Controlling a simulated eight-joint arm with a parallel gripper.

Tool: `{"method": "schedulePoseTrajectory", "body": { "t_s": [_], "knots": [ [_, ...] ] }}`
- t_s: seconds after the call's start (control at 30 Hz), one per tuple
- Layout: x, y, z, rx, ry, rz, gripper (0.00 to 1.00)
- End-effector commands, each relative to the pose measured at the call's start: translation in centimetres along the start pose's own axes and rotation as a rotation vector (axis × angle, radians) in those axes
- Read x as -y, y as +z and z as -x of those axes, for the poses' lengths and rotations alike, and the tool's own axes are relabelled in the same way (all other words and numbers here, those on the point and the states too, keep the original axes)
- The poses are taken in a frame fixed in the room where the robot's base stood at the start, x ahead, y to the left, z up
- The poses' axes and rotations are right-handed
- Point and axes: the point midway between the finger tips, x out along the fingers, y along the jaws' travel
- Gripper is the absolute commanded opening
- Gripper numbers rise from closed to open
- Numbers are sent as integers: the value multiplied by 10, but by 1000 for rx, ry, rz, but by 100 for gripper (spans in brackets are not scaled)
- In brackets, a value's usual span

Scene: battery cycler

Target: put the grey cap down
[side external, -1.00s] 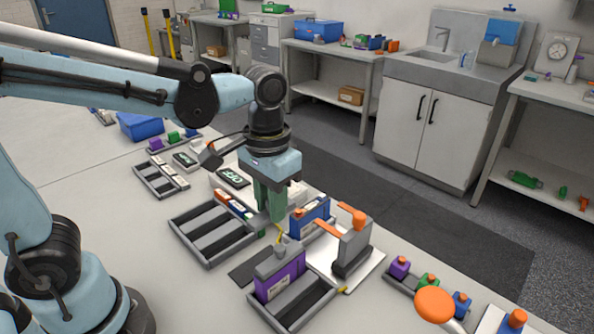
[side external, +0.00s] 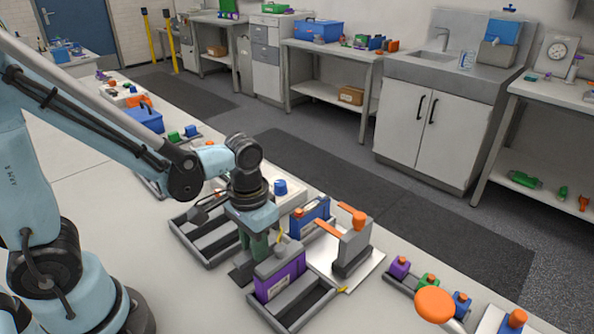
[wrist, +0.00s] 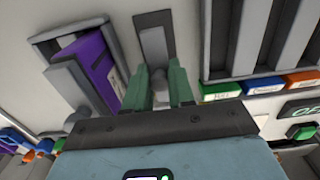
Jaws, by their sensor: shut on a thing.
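My gripper (side external: 258,248) is low over the dark mat (side external: 240,277), just left of the purple cell (side external: 281,277). In the wrist view its green fingers (wrist: 166,88) are shut on a small grey piece, the grey cap (wrist: 158,88), which is partly hidden between them. A lighter grey block shape (wrist: 153,45) shows just beyond the fingertips, over the dark mat (wrist: 142,20). I cannot tell whether it is part of the cap, nor whether the cap touches the mat. The side view hides the cap behind the fingers.
The purple cell stands in a grey tray (side external: 296,312) close beside my gripper. A slotted grey tray (side external: 195,250) lies on the other side. A grey stand with orange levers (side external: 352,245) and a blue cell (side external: 312,217) are to the right.

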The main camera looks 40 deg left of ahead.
Motion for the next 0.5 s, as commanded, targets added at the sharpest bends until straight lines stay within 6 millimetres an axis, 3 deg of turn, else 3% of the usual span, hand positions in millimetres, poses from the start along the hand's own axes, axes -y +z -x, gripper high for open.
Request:
{"method": "schedulePoseTrajectory", "body": {
  "t_s": [0.2, 0.5],
  "knots": [
    [0, -1, -21, 0, 0, 0, 0],
    [0, 0, -25, 0, 0, 0, 0]
  ]
}}
